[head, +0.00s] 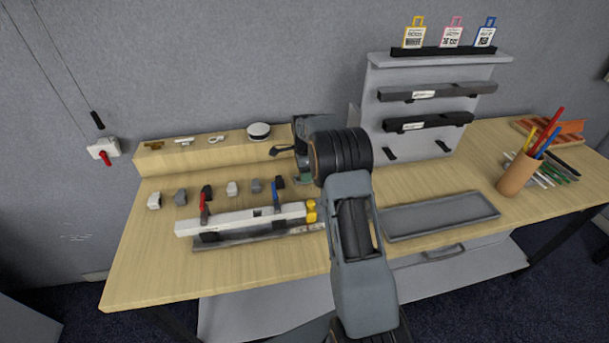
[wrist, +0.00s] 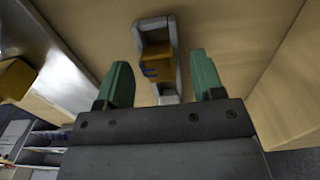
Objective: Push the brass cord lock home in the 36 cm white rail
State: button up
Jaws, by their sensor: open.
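The white rail (head: 238,222) lies in a dark holder at the table's front left, with a red clamp (head: 204,204) and a blue clamp (head: 274,201) on it. Yellow pieces (head: 311,211) are at its right end. A small brass-coloured piece (head: 153,145) sits on the back ledge; I cannot tell whether it is the cord lock. My gripper (head: 303,180) is open above the table, behind the rail's right end. In the wrist view, an ochre block (wrist: 156,62) with blue marks stands in a pale frame (wrist: 141,28) beyond the open green fingers, apart from them.
Several small grey and white pieces (head: 232,188) stand behind the rail. The wooden ledge (head: 190,158) carries small fittings and a round white roll (head: 258,131). A grey rack (head: 420,130) stands right of my arm. An empty grey tray (head: 440,214) and a pencil cup (head: 517,174) are further right.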

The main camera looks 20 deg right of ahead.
jog(key=shift+f, duration=0.35)
jog(key=c, duration=1)
jog(key=shift+r, duration=0.1)
